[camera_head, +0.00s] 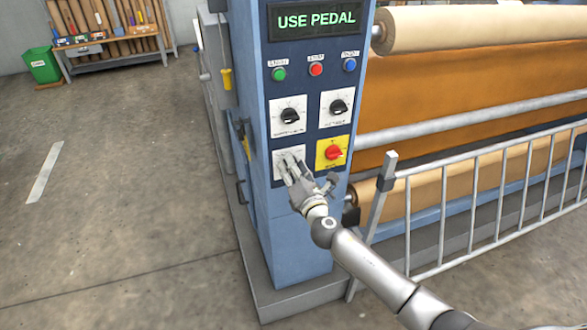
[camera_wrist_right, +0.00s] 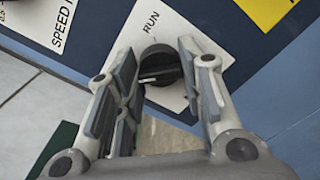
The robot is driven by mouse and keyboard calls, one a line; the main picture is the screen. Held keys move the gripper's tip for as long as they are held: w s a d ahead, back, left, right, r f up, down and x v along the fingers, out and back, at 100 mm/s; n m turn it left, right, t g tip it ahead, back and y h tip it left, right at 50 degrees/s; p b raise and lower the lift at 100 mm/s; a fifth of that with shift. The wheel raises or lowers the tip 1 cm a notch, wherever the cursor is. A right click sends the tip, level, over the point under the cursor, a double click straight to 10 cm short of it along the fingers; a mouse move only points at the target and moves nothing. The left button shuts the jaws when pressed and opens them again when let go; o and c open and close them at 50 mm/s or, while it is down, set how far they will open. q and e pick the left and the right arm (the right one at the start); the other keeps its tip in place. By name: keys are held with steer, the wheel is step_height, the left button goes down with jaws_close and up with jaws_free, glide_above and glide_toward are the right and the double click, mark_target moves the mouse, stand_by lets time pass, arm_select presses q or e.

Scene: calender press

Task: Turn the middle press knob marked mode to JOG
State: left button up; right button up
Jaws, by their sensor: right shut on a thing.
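The press knob (camera_wrist_right: 160,68) is black and round with a raised bar, on a white plate (camera_wrist_right: 150,30) lettered RUN in the right wrist view. The word mode and a JOG mark cannot be read. In the head view this is the lower left plate (camera_head: 279,160) of the blue panel; its knob is hidden behind my right gripper (camera_head: 290,163). In the right wrist view my right gripper (camera_wrist_right: 157,62) has its fingers on both sides of the knob, shut on it. My left gripper is not in view.
Two black knobs (camera_head: 289,115) (camera_head: 338,107) sit above, and a red knob on a yellow plate (camera_head: 333,153) is close at the right. The display (camera_head: 316,20) reads USE PEDAL. A metal railing (camera_head: 480,200) stands right of my arm. Floor at left is clear.

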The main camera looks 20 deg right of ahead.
steer(key=o, duration=1)
steer(key=shift+s, duration=0.1)
steer(key=s, duration=1.2)
steer(key=shift+d, duration=0.25)
steer(key=s+d+f+m+g+h, duration=0.1)
steer(key=s+d+f+m+g, duration=0.2)
steer(key=f, duration=0.9)
steer(key=s+d+f+m+g, duration=0.1)
steer(key=s+f+m+g, duration=0.3)
steer(key=f, duration=0.7)
steer(key=s+d+f+m+g+h, duration=0.15)
steer(key=s+f+m, duration=0.4)
steer(key=f, duration=0.65)
steer(key=s+f+m+g, duration=0.2)
steer(key=s+f+m, duration=0.2)
steer(key=s, duration=0.8)
steer(key=s+a+f+m+g+y, duration=0.1)
steer(key=s+f+m+g, duration=0.2)
steer(key=s+f, duration=0.5)
steer(key=s+a+f+m+g+y, duration=0.1)
steer(key=s+f+m+g, duration=0.2)
steer(key=s, duration=1.2)
steer(key=shift+s+a+f+m+g, duration=0.2)
steer(key=shift+f+m, duration=0.5)
steer(key=shift+f, duration=0.25)
steer(key=shift+s+a+f+m+g, duration=0.1)
steer(key=shift+s+f+m, duration=0.1)
steer(key=shift+f+m, duration=0.6)
